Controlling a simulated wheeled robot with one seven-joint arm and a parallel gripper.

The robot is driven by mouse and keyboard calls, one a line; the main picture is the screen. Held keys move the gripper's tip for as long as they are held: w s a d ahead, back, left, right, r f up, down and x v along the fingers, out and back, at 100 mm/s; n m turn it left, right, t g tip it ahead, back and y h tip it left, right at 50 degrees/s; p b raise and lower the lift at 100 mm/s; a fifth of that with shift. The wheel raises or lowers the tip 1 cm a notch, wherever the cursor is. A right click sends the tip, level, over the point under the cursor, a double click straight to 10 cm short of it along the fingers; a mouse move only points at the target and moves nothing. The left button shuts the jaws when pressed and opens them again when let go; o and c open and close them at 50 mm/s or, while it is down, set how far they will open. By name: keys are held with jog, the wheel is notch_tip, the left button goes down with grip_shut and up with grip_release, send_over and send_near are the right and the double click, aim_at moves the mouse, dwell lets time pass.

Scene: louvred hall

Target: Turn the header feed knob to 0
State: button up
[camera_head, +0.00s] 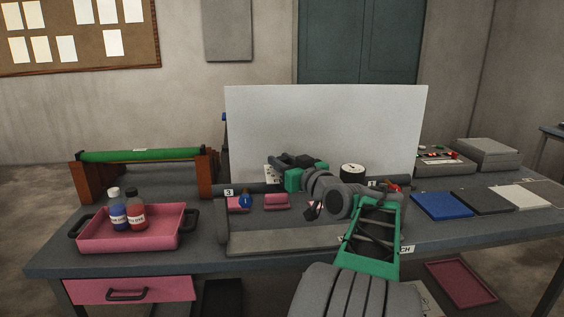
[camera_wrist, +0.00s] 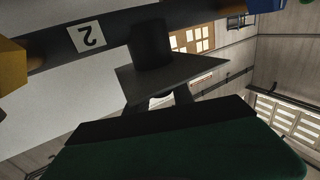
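In the head view my gripper (camera_head: 276,161) reaches left over the dark pipe on the table, in front of the white panel. A small white plate with dark marks (camera_head: 270,174) shows partly behind it; its text is unreadable. In the wrist view a black cylinder (camera_wrist: 150,45) stands out from the pipe beside an upside-down label "2" (camera_wrist: 87,38). A dark grey wedge-shaped piece (camera_wrist: 170,76) lies between the cylinder and my gripper. I cannot tell which part is the header feed knob, nor whether my fingers touch anything. A round black piece with a white face (camera_head: 352,169) is right of my gripper.
A blue handle (camera_head: 245,200) sits near label "3" (camera_head: 229,192), a red one (camera_head: 393,187) at the right. The white panel (camera_head: 320,120) stands close behind. A pink tray (camera_head: 100,240) holds two bottles at left. A control box (camera_head: 444,163) and flat pads lie right.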

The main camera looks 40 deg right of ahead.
grip_shut()
jog(key=shift+a+m+h+b, duration=0.1)
jog(key=shift+m+h+b, duration=0.2)
jog(key=shift+h+b, duration=0.2)
jog(key=m+h+b, duration=0.1)
jog(key=h, duration=0.1)
jog(key=m+g+h+b, duration=0.1)
jog(key=shift+w+a+f+m+h+b, duration=0.1)
jog(key=shift+a+f+m+h+b, duration=0.1)
jog(key=shift+m+h+b, duration=0.15)
jog(key=m+g+h+b, duration=0.2)
jog(key=h, duration=0.1)
jog(key=shift+w+m+g+h, duration=0.1)
jog(key=shift+m+g+h, duration=0.15)
jog(key=shift+g, duration=0.05)
jog(key=m+g+h+b, duration=0.1)
jog(key=m+g+h, duration=0.1)
jog(key=shift+d+g+h, duration=0.1)
jog(key=shift+g+h, duration=0.2)
jog(key=shift+h, duration=0.1)
jog(key=shift+d+r+m+g+h+b, duration=0.1)
jog(key=shift+m+g+h+b, duration=0.1)
jog(key=shift+m+g+h, duration=0.4)
jog(key=shift+r+m+g+h+b, duration=0.15)
jog(key=shift+m+g+h, duration=0.25)
jog(key=shift+m+g, duration=0.35)
jog(key=shift+s+g, duration=0.2)
jog(key=shift+g, duration=0.05)
